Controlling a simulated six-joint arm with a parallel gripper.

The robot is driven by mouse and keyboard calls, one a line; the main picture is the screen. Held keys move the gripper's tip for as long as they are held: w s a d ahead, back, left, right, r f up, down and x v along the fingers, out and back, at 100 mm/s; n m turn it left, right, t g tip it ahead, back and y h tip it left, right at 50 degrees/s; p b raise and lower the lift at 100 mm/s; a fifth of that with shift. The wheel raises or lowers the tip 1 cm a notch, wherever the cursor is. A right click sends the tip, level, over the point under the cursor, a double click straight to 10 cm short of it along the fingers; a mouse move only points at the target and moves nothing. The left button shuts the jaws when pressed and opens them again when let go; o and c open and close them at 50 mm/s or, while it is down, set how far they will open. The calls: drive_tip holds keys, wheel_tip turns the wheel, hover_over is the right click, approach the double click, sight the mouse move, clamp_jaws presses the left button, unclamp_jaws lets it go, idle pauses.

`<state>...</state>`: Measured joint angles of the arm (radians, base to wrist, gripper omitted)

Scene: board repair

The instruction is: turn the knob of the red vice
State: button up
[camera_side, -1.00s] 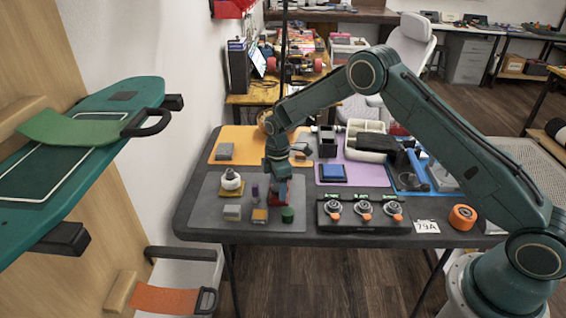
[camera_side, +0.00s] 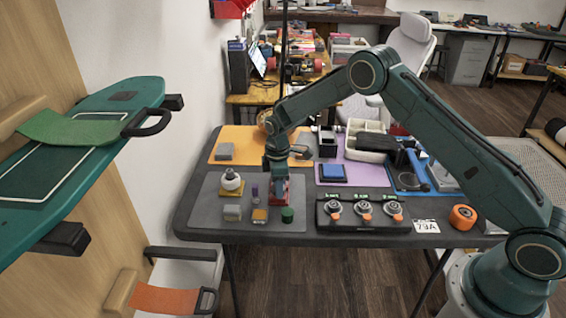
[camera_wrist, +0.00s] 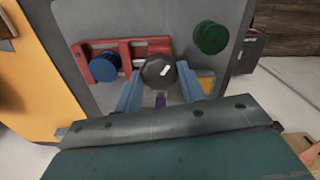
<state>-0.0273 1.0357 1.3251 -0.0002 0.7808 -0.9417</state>
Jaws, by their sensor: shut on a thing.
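The red vice (camera_wrist: 136,50) lies on the grey mat in the wrist view, with a blue round part (camera_wrist: 106,66) on its left. A dark faceted knob (camera_wrist: 158,71) with a white mark sits at the vice's right-hand part. My gripper (camera_wrist: 159,80) has its two pale blue fingers on either side of this knob and is shut on it. In the side view my gripper (camera_side: 277,171) points down onto the red vice (camera_side: 280,192), which it partly hides. The knob is hidden there.
A green cylinder (camera_side: 287,214), an orange-topped block (camera_side: 259,215), a grey block (camera_side: 232,212) and a purple piece (camera_side: 255,192) stand close by on the grey mat (camera_side: 212,200). A white round part (camera_side: 231,180) stands at the left. A black box with three dials (camera_side: 362,212) is to the right.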

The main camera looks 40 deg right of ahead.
drive_tip(key=m, duration=1)
drive_tip(key=shift+m, duration=0.3)
drive_tip(key=m, duration=0.3)
drive_tip(key=shift+m, duration=0.3)
drive_tip(key=m, duration=1.3)
drive_tip(key=shift+m, duration=0.3)
drive_tip(key=o, duration=1)
drive_tip(key=shift+c, duration=0.2)
